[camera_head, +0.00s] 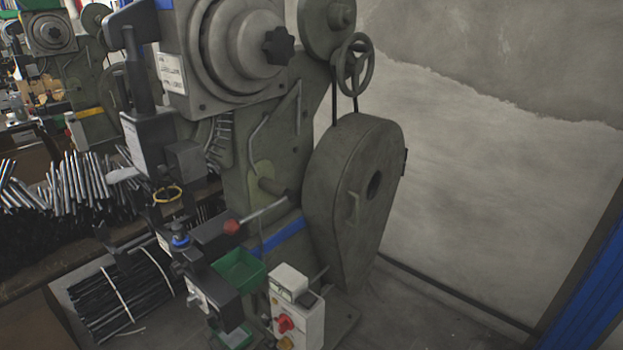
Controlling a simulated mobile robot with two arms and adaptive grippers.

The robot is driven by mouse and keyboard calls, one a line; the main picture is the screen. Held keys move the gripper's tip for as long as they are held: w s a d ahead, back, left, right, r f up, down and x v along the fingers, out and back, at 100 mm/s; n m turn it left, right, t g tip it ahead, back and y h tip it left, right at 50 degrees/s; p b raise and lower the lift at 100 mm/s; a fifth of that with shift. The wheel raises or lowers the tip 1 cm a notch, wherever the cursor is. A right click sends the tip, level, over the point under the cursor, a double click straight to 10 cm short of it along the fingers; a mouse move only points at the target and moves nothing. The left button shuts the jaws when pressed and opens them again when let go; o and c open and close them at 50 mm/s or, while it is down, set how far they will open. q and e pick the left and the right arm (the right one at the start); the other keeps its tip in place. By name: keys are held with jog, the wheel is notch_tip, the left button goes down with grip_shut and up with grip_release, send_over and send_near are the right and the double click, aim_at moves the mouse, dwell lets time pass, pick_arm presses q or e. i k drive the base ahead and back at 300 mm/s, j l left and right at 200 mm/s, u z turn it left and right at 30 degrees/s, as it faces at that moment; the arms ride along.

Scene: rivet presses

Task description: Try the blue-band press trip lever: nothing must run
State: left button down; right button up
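The blue-band press (240,120) stands in the middle, grey-green, with a blue band (278,238) across its lower column. A lever with a red ball knob (231,227) sticks out to the left from the column just above the band, its bare rod sloping down toward the knob. A pale control box (312,322) stands low at the press's front, with a red rotary switch (285,323) and a yellow part below it. The switch's setting is too small to read. Neither of my grippers is in view, and nothing touches the lever.
A green tray (239,268) sits below the lever. A belt guard (350,200) and handwheel (354,64) are on the press's right. Metal rods (75,180) lie at left, with bundled dark rods (122,295) below. Another press with a yellow band (88,112) stands behind. A blue upright (590,285) is at right.

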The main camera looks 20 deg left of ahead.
aim_at(232, 227)
jog(key=i+l, duration=0.5)
jog(key=i, duration=0.15)
jog(key=i+l, duration=0.5)
jog(key=i, duration=0.2)
jog(key=u, duration=1.7)
